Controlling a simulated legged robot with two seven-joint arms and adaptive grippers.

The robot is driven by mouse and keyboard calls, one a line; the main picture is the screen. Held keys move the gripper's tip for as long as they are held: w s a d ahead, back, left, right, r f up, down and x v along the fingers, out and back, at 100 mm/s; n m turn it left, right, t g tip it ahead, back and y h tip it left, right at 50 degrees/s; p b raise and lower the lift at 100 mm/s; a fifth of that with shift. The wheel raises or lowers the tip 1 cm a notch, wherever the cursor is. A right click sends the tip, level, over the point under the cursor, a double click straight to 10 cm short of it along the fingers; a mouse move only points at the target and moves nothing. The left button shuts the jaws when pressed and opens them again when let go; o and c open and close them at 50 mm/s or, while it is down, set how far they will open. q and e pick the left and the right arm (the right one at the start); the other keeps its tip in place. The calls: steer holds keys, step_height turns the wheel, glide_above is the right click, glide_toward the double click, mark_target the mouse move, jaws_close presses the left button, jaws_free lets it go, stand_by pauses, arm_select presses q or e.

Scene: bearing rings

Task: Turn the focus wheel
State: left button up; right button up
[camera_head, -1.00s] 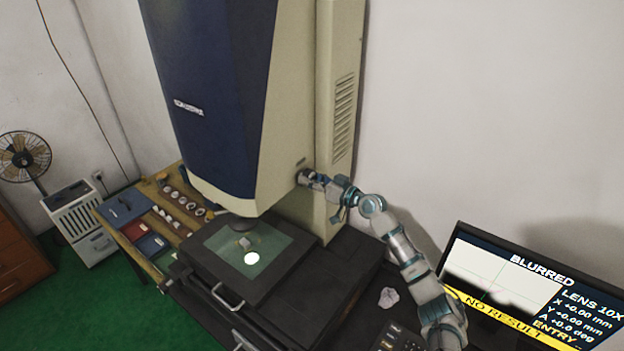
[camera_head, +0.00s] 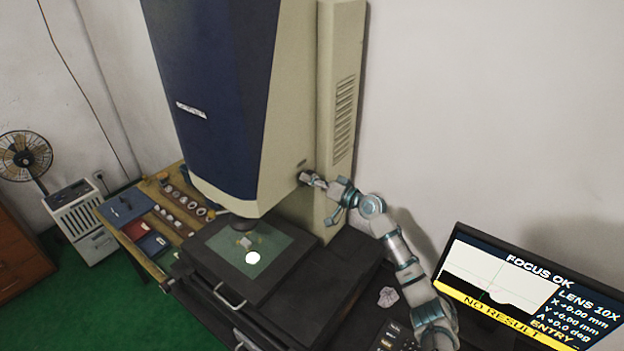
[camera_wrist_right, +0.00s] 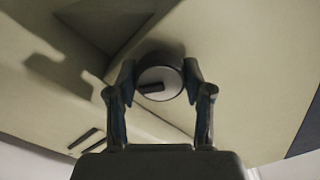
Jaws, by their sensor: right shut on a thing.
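The focus wheel (camera_wrist_right: 158,82) is a round knob with a pale face, a dark bar mark and a dark rim, on the cream side of the tall measuring machine (camera_head: 285,130). In the right wrist view my right gripper (camera_wrist_right: 158,85) has a finger on each side of the wheel and is shut on it. In the head view the right gripper (camera_head: 313,180) is at the machine's side, and the wheel is mostly hidden behind it. The monitor (camera_head: 525,290) at the lower right reads "FOCUS OK" and "LENS 10X". My left gripper is not in view.
A glass stage (camera_head: 280,262) with a bright light spot lies under the machine's head. A crumpled pale thing (camera_head: 388,297) and a keypad lie on the dark bench near my right arm. A wooden table (camera_head: 165,205) with rings and boxes stands at the left.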

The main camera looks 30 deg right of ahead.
steer(key=shift+d+m, duration=0.1)
steer(key=shift+m, duration=0.5)
steer(key=o, duration=0.9)
steer(key=shift+o, duration=1.3)
steer(key=shift+w+d+f, duration=0.1)
steer(key=shift+w+f, duration=0.05)
steer(key=v, duration=1.2)
steer(key=shift+f, duration=0.1)
